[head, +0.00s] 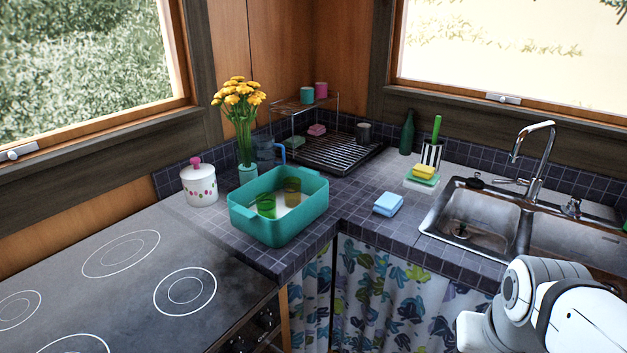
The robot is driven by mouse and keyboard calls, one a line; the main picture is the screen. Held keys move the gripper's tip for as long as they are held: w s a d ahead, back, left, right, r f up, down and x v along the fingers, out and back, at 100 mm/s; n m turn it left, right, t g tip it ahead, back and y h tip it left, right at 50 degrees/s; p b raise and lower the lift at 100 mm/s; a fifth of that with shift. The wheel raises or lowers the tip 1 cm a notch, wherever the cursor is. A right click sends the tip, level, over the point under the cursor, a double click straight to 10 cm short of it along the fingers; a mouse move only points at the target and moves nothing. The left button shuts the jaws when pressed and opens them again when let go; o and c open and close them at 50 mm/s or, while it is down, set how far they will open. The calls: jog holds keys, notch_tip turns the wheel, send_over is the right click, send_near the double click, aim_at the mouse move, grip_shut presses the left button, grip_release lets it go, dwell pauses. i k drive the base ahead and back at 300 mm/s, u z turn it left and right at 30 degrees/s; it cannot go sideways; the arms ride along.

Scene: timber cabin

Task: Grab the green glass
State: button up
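A green glass (266,206) stands in a teal rectangular basin (286,232) on the tiled corner counter. The basin's front wall hides the lower part of the glass. A brown-amber glass (292,190) is in the same basin, just behind and to the right of the green one. Only white links of my arm show at the lower right, in front of the sink. My gripper is not in view.
A white lidded jar (199,186) and a vase of yellow flowers (245,130) stand left of and behind the basin. A dish rack (340,155) is behind it. Folded cloths (388,204) and the sink (475,215) lie to the right, the stove (110,290) front left.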

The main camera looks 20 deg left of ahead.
aim_at(267, 210)
jog(key=u, duration=0.1)
jog(key=i, duration=0.6)
jog(key=u, duration=0.55)
jog(key=k, duration=0.7)
jog(key=u, duration=0.15)
jog(key=i, duration=1.15)
jog(key=z, duration=0.1)
